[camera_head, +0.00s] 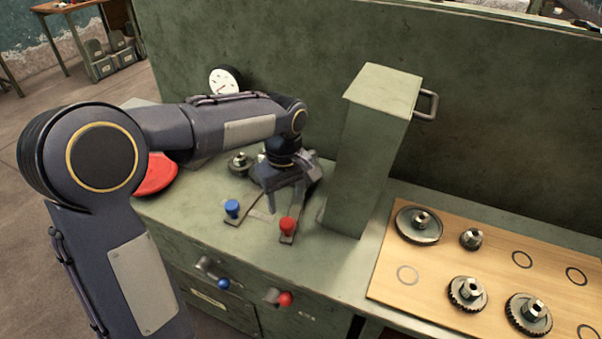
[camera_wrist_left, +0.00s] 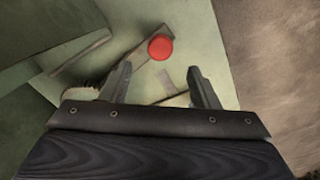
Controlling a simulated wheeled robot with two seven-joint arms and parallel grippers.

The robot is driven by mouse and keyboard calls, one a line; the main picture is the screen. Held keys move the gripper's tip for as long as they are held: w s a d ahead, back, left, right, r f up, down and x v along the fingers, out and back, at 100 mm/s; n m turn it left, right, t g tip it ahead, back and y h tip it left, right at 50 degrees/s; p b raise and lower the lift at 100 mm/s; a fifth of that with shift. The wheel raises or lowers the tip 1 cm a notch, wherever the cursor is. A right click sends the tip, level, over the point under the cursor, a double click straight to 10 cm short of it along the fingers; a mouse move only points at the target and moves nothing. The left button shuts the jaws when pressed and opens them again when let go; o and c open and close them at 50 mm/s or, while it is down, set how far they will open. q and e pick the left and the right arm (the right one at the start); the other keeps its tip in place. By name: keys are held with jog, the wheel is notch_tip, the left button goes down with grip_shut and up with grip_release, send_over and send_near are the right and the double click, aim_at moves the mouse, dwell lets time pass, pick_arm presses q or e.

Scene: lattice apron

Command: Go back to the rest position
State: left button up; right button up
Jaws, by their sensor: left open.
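My left gripper (camera_head: 283,205) is over the green bench top, pointing down behind the red-knobbed lever (camera_head: 287,224) and the blue-knobbed lever (camera_head: 232,208). In the left wrist view its two fingers (camera_wrist_left: 162,85) stand apart with nothing held between them. The red knob (camera_wrist_left: 160,47) shows there beyond the fingertips, apart from them. The left arm reaches in from the left, bent at the elbow. My right gripper is not in view.
A tall green housing (camera_head: 372,150) with a side handle stands right of the gripper. A gear (camera_head: 240,162) lies behind it, and a red round thing (camera_head: 155,178) is at left. A wooden board (camera_head: 480,205) holds several gears. A gauge (camera_head: 225,80) is at the back panel.

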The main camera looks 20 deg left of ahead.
pick_arm(q)
jog(key=s+r+m+t+h, duration=0.1)
jog(key=s+m+t, duration=0.1)
jog(key=s, duration=0.5)
jog(key=s+r+m+t+h+p, duration=0.1)
jog(key=s+m, duration=0.3)
jog(key=s, duration=0.3)
jog(key=s+r+m+t+h+p, duration=0.1)
jog(key=s+m+t, duration=0.1)
jog(key=s, duration=0.6)
jog(key=shift+d+r+m+t+h, duration=0.2)
jog(key=shift+r+m+t+h, duration=0.1)
jog(key=shift+r+m+h, duration=0.1)
